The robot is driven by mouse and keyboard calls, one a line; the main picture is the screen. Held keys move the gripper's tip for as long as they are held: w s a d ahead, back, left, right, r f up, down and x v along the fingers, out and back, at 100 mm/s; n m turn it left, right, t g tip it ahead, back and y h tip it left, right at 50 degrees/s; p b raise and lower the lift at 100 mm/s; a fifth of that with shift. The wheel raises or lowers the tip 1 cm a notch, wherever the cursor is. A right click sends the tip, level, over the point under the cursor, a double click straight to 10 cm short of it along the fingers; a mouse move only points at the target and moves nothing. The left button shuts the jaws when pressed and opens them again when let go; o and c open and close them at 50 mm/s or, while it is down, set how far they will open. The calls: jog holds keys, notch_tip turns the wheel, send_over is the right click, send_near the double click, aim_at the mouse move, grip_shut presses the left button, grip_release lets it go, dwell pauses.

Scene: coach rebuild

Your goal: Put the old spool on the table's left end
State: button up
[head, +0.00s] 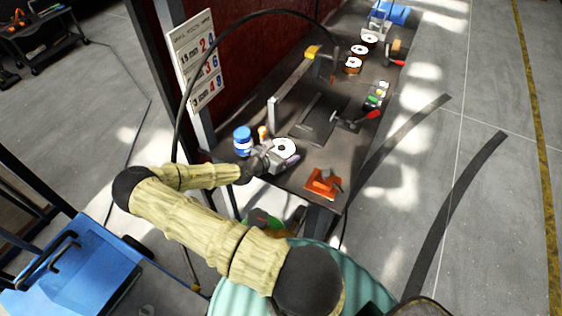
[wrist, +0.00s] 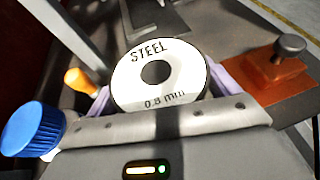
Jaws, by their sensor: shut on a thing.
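My gripper (head: 276,157) is at the near end of the long dark table (head: 307,162). It is shut on a white-faced spool (head: 285,146). In the wrist view the spool (wrist: 130,75) reads STEEL and 0.8 mm, with a dark hole in its middle. Pale purple fingers (wrist: 160,90) sit on its two sides. The spool's lower edge is hidden by the gripper body, and I cannot tell whether it touches the table top.
A blue-lidded jar (head: 242,140) and an orange-topped item (head: 262,133) stand left of the spool. An orange block with a knob (head: 323,182) is to the right. A red-handled tool (head: 355,120) and several spools (head: 353,64) lie farther along. A number board (head: 196,60) hangs at left.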

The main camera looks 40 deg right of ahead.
jog(key=shift+f+b, duration=1.35)
jog(key=shift+f, duration=1.1)
jog(key=shift+f, duration=0.15)
jog(key=o, duration=1.2)
jog(key=shift+c, duration=0.2)
jog(key=b+v, duration=0.1)
jog(key=v, duration=1.1)
jog(key=shift+s, duration=0.15)
